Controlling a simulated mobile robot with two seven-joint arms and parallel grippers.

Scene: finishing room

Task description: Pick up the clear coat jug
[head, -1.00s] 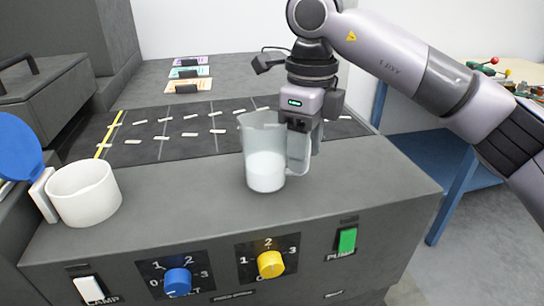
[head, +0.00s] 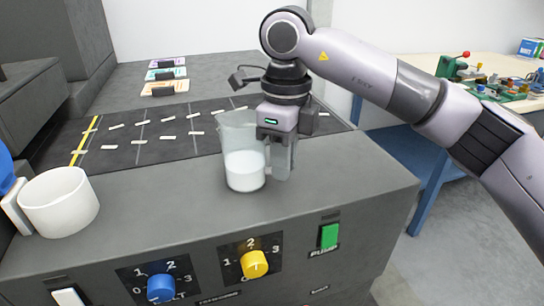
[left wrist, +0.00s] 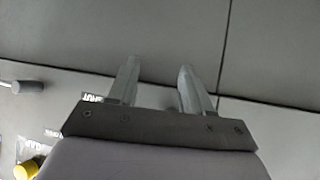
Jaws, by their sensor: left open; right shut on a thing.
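The clear coat jug (head: 243,168) is a translucent jug with white liquid in its lower part. It stands upright at the machine's front ledge in the head view; whether its base touches the ledge I cannot tell. My right gripper (head: 281,150) comes from above and is shut on the jug's handle side, hiding most of the handle. My left gripper (left wrist: 158,85) shows only in the left wrist view, open and empty, with a dark grey surface beyond its fingers.
A white cup (head: 60,201) stands at the left of the ledge. The front panel has a blue knob (head: 161,288), a yellow knob (head: 254,264) and a green pump switch (head: 329,236). A dark belt (head: 190,145) with pale strips lies behind. A workbench with tools (head: 490,85) is at the right.

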